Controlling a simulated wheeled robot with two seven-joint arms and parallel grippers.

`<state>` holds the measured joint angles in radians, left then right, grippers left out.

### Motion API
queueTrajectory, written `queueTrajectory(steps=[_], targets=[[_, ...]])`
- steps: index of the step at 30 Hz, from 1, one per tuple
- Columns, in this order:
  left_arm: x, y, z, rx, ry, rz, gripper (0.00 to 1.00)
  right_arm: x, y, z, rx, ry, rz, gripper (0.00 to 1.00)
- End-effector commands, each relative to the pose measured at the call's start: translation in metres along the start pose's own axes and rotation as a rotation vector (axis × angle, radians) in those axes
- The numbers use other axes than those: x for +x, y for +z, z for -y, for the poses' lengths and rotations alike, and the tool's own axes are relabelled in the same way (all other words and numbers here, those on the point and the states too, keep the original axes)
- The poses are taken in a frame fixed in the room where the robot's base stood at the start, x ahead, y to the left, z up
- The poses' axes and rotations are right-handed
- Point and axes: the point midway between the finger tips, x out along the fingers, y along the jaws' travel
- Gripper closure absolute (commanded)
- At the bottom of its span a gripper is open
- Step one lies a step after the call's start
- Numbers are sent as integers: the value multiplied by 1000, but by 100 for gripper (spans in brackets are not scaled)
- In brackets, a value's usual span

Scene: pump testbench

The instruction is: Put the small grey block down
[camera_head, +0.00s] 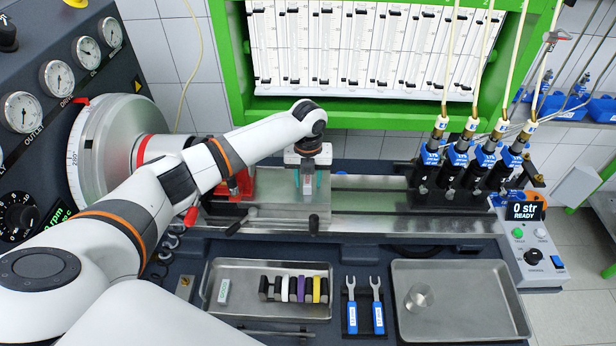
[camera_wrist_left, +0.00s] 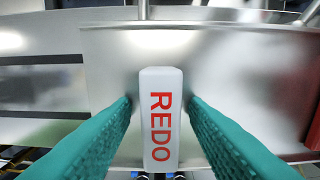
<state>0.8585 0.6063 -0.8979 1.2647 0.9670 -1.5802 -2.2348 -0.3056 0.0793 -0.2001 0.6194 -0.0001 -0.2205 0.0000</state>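A small light-grey block (camera_wrist_left: 160,118) with red letters REDO on its face is between my left gripper's teal fingers (camera_wrist_left: 160,102) in the left wrist view. A narrow gap shows on each side of the block, so the fingers are open around it. In the head view my left gripper (camera_head: 308,181) points down over the metal bench rail (camera_head: 365,205), with the block (camera_head: 308,187) low between the fingers. The block appears to rest on the metal, though its underside is hidden. My right gripper is not in view.
A metal tray (camera_head: 273,311) in front holds another small grey block (camera_head: 223,291) and a row of coloured pieces. Two blue-handled wrenches (camera_head: 365,312) lie beside it. A second tray (camera_head: 465,325) holds a round metal piece. A clamp with red parts (camera_head: 235,184) stands left of my gripper.

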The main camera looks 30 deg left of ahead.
Motion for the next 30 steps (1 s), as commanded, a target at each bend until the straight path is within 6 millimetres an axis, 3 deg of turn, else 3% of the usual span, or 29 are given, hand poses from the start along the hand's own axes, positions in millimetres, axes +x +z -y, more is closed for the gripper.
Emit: queueTrajectory(steps=[10,24,30], targets=[[-11,-1,-1,0,2,-3,59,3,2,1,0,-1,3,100],[-102,-1,0,-1,2,-4,59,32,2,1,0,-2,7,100],[-121,0,0,0,1,-1,59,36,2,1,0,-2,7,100]])
